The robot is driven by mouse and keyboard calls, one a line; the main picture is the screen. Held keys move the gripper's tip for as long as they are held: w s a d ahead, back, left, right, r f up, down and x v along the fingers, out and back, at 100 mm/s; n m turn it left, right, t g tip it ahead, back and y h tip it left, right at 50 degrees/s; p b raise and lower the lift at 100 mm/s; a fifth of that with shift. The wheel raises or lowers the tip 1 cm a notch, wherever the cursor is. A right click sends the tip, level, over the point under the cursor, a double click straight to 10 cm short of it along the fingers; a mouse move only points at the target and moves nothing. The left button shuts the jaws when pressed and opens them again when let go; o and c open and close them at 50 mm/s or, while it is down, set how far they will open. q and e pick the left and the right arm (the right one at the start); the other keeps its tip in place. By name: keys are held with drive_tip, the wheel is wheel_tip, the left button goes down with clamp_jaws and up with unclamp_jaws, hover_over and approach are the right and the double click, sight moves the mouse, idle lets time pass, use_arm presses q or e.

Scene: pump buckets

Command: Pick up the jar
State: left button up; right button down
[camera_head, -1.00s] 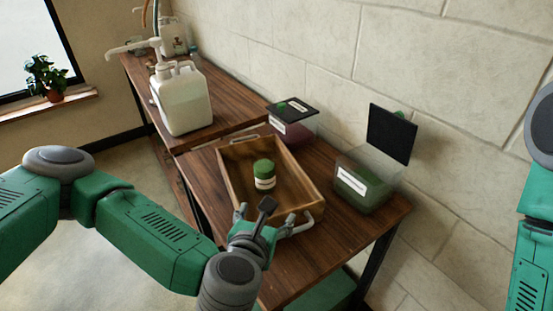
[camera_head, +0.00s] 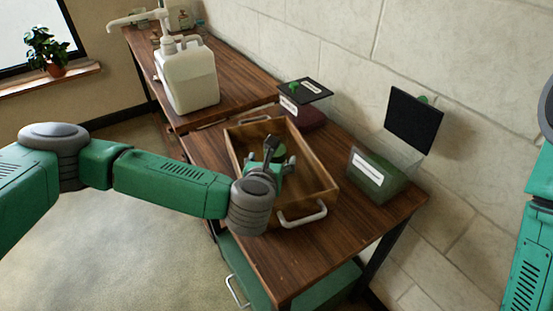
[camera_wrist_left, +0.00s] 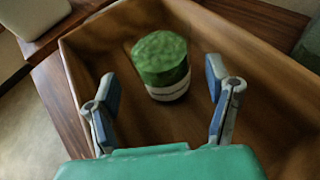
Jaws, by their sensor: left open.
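The jar (camera_wrist_left: 162,66) has a green lid and a white label band. It stands upright inside the wooden tray (camera_head: 317,181). In the head view only part of its green lid (camera_head: 280,151) shows behind my gripper. My left gripper (camera_head: 270,158) is open and reaches over the tray's near left side towards the jar. In the left wrist view the open fingers of the left gripper (camera_wrist_left: 164,95) stand either side of the line to the jar, which lies just beyond their tips. No contact shows. My right gripper is out of view.
A clear bin with green contents (camera_head: 375,175) and its raised black lid stands right of the tray. A dark red bin (camera_head: 300,112) stands behind it. A white pump jug (camera_head: 188,78) stands on the far table. The tray has metal handles (camera_head: 302,216).

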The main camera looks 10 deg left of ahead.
sight(271, 160)
use_arm(q)
drive_tip(key=shift+w+a+f, duration=0.3)
drive_tip(key=shift+w+f, duration=0.05)
drive_tip(key=shift+w, duration=0.25)
drive_tip(key=shift+w+a+f, duration=0.3)
drive_tip(key=shift+w+f, duration=0.05)
drive_tip(key=shift+w, duration=0.2)
drive_tip(key=shift+w+d+f, duration=0.1)
drive_tip(key=shift+w, duration=0.1)
drive_tip(key=shift+d, duration=1)
drive_tip(key=c, duration=1.6)
drive_tip(key=shift+o, duration=0.2)
drive_tip(key=shift+a, duration=0.75)
drive_tip(key=shift+a+r, duration=0.1)
drive_tip(key=shift+r, duration=0.35)
wheel_tip(271, 160, up, 9)
drive_tip(key=shift+d+r+p, duration=0.2)
drive_tip(key=shift+p, duration=0.25)
